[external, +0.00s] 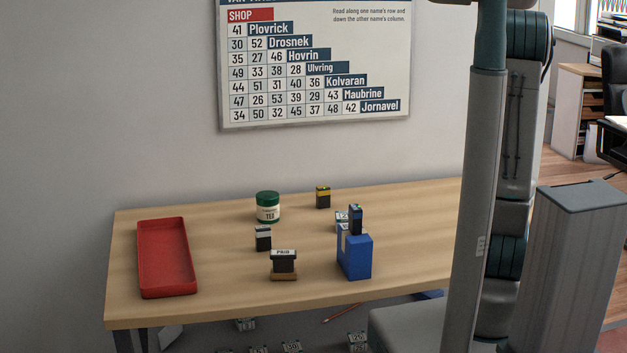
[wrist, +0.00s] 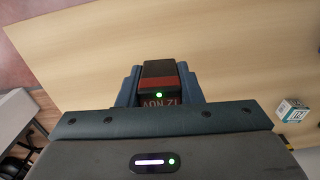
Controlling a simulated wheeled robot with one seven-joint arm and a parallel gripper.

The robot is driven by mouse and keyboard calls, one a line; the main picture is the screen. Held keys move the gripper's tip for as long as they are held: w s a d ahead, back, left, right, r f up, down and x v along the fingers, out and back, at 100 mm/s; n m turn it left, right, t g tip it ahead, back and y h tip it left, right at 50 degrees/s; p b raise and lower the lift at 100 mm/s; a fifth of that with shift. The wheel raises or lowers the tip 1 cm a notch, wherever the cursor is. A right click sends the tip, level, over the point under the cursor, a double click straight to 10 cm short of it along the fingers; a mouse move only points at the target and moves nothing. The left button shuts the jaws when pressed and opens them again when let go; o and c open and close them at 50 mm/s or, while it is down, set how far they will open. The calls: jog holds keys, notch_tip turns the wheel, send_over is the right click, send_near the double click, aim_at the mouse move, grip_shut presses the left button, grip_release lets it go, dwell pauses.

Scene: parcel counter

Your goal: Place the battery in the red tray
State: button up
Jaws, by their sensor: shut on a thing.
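My gripper (wrist: 158,88) is shut on a dark block with a red band (wrist: 158,82) that reads "12 NOV" upside down in the wrist view. Its underside is hidden, and I cannot tell whether it is the battery. In the external view my gripper does not show. The empty red tray (external: 167,258) lies at the left end of the table. A small black block with a yellow top (external: 322,197) stands at the back; it looks like a battery. A black block with a pale band (external: 263,238) stands nearer the middle.
On the table (external: 215,290) are a green-lidded tea tin (external: 268,208), a PAID stamp (external: 283,264), a blue box (external: 356,259) and a dark block (external: 355,219) at its top. A small white box (wrist: 292,110) shows in the wrist view. Clear wood lies beside the tray.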

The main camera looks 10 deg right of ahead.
jog(key=w+a+r+n, duration=0.2)
jog(key=w+a+n, duration=0.7)
jog(key=w+a, duration=1.1)
jog(key=a+n, duration=0.3)
jog(key=a, duration=0.9)
jog(key=n+p, duration=0.3)
jog(key=n, duration=0.4)
send_over(179, 276)
jog(key=f, duration=0.7)
jog(key=shift+w+d+f, duration=0.15)
jog(key=shift+d+f, duration=0.2)
jog(key=shift+a+f, duration=0.35)
jog(key=shift+a, duration=0.05)
jog(key=shift+f+p, duration=0.4)
jog(key=shift+f, duration=1.75)
jog(key=o, duration=1)
